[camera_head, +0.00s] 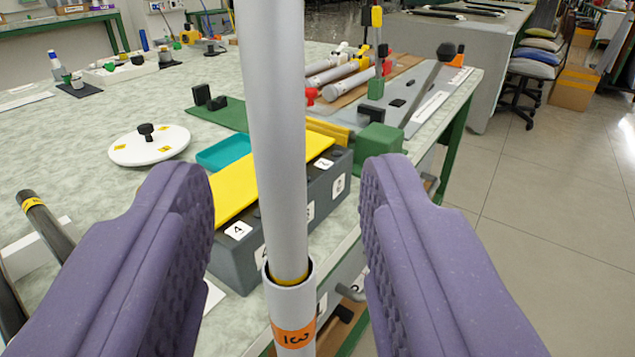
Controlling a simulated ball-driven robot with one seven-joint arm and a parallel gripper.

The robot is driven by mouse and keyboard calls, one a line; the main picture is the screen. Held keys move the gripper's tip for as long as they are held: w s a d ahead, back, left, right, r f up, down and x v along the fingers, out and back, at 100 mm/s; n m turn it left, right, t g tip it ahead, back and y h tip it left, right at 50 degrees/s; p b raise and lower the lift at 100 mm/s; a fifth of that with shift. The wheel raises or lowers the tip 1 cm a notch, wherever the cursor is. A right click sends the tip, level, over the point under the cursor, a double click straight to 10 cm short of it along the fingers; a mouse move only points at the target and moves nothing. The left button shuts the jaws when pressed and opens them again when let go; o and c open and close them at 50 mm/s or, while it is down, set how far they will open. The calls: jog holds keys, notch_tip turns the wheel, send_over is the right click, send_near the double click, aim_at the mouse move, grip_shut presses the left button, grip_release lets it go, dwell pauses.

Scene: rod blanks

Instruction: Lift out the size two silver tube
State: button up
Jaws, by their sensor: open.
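A tall silver tube (276,130) stands nearly upright in the middle of the view. Its top runs out of the picture. Its lower end goes into a wider grey sleeve (292,300) with an orange label, which seems to carry a turned 3. A yellow-brown edge shows inside the sleeve's mouth. My gripper (287,175) is open, with a purple ridged finger on each side of the tube and a visible gap at both sides. I cannot make out a size two mark on the tube. Its depth relative to the fingers is hard to tell.
A dark grey box (232,262) with a yellow top and numbered white labels stands behind the tube. A white disc (149,146) with a black knob lies left. Grey rods (345,75) lie farther back. A dark rod (45,225) is at left. Floor shows right.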

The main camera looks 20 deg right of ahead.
aim_at(275, 151)
jog(key=x, duration=0.2)
jog(key=b+x, duration=0.1)
jog(key=x, duration=0.2)
jog(key=shift+a+r, duration=0.1)
jog(key=shift+r, duration=0.1)
jog(key=c, duration=0.7)
jog(key=shift+c, duration=0.2)
jog(key=shift+r, duration=0.1)
notch_tip(275, 151, up, 28)
jog(key=p, duration=1.1)
